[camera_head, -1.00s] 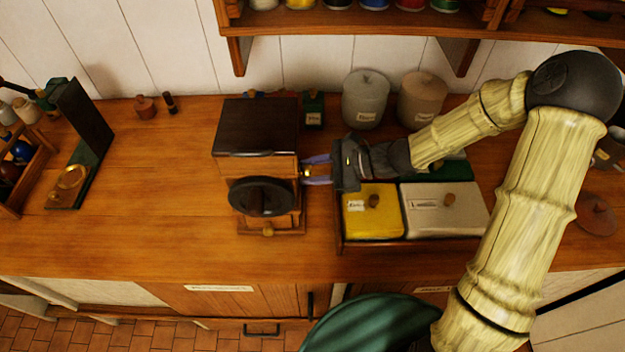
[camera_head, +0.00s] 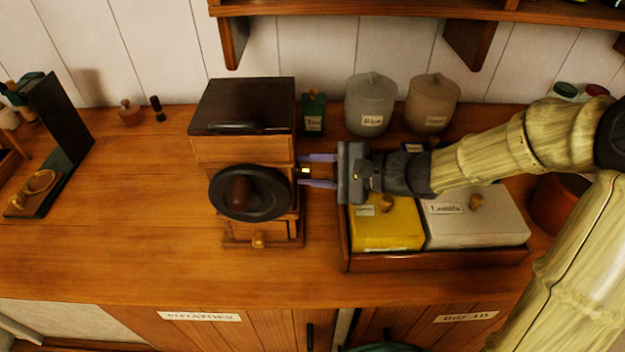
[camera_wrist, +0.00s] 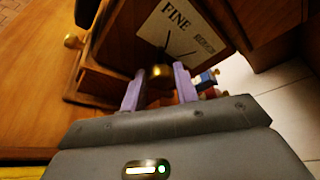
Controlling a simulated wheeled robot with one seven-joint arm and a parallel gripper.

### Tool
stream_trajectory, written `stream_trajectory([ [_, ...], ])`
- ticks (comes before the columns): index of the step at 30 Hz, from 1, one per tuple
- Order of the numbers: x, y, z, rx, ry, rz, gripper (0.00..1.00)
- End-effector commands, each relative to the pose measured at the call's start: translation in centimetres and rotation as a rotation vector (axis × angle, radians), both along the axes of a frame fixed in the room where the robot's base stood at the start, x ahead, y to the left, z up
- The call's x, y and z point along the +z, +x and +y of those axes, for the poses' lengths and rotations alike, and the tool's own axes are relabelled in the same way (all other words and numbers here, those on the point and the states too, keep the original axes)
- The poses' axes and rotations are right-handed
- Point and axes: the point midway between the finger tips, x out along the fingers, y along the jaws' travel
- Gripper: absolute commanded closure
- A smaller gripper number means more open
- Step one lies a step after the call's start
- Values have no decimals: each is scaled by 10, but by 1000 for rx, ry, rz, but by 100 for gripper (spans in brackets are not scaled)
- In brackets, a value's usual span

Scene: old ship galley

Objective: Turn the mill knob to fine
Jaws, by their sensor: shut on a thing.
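The mill (camera_head: 243,150) is a wooden box with a dark top and a round black wheel (camera_head: 250,193) on its front. It stands upright on the counter. In the wrist view its side carries a white dial plate (camera_wrist: 182,32) with the word FINE and a second label too small to read. The brass mill knob (camera_wrist: 160,74) sits below the plate, with a dark pointer line above it. My gripper (camera_head: 303,171) is at the mill's right side, its two purple fingers on either side of the knob. It is shut on the knob (camera_wrist: 158,84).
A tray (camera_head: 440,260) with yellow and white lidded boxes stands right of the mill, under my gripper. A green tin (camera_head: 313,113) and two lidded jars (camera_head: 370,104) stand behind.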

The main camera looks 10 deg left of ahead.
Motion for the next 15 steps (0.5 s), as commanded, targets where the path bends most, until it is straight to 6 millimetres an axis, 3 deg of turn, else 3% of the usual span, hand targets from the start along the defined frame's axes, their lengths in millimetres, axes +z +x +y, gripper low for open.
stream_trajectory([
  [15,0,-1,0,2,10,-44,93],
])
